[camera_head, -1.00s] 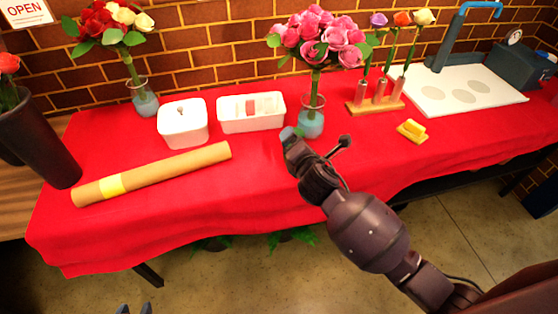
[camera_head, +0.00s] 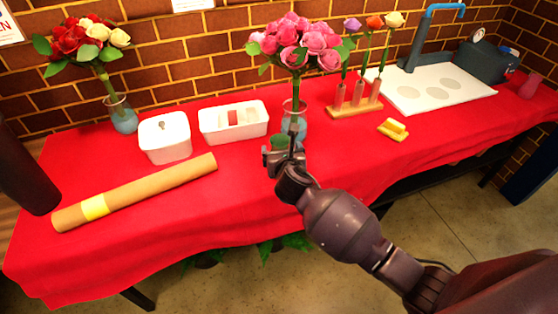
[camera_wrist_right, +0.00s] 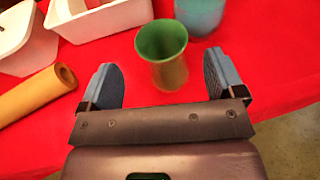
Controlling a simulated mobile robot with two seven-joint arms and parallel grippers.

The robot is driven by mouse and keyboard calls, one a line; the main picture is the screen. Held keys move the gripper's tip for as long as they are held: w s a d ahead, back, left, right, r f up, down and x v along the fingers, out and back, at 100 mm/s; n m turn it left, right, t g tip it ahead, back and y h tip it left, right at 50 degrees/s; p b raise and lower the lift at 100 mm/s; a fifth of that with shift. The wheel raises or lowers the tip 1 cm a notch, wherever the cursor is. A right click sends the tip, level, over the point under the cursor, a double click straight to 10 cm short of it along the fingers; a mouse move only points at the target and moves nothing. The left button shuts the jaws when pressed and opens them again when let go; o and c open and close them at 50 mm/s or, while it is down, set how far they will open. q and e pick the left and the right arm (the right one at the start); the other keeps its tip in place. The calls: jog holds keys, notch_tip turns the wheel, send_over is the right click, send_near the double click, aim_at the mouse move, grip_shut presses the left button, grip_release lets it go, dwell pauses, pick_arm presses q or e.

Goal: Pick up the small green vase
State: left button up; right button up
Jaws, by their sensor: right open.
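The small green vase (camera_wrist_right: 162,52) stands upright on the red cloth, its open mouth showing in the right wrist view. In the head view only a bit of its green rim (camera_head: 279,141) shows behind my right gripper (camera_head: 284,155). In the wrist view my right gripper (camera_wrist_right: 161,66) is open, with one blue-grey finger on each side of the vase's lower part and red cloth visible between each finger and the vase. Whether the vase is fully between the fingers in depth I cannot tell. My left gripper is not in view.
A glass vase of pink roses (camera_head: 294,122) stands just behind the green vase. White boxes (camera_head: 165,137) (camera_head: 234,122) and a brown paper roll (camera_head: 135,192) lie to the left. A flower-tube rack (camera_head: 355,108) and yellow sponge (camera_head: 393,129) are to the right.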

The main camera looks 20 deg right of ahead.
aim_at(279, 143)
jog(key=x, duration=0.1)
jog(key=b+x, duration=0.1)
jog(key=x, duration=0.3)
jog(key=shift+d+f+b, duration=0.1)
jog(key=shift+f+b, duration=0.2)
jog(key=shift+b, duration=0.05)
jog(key=shift+w, duration=0.2)
jog(key=shift+w+r, duration=0.1)
jog(key=c, duration=0.7)
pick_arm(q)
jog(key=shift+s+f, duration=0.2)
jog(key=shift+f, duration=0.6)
pick_arm(e)
grip_shut()
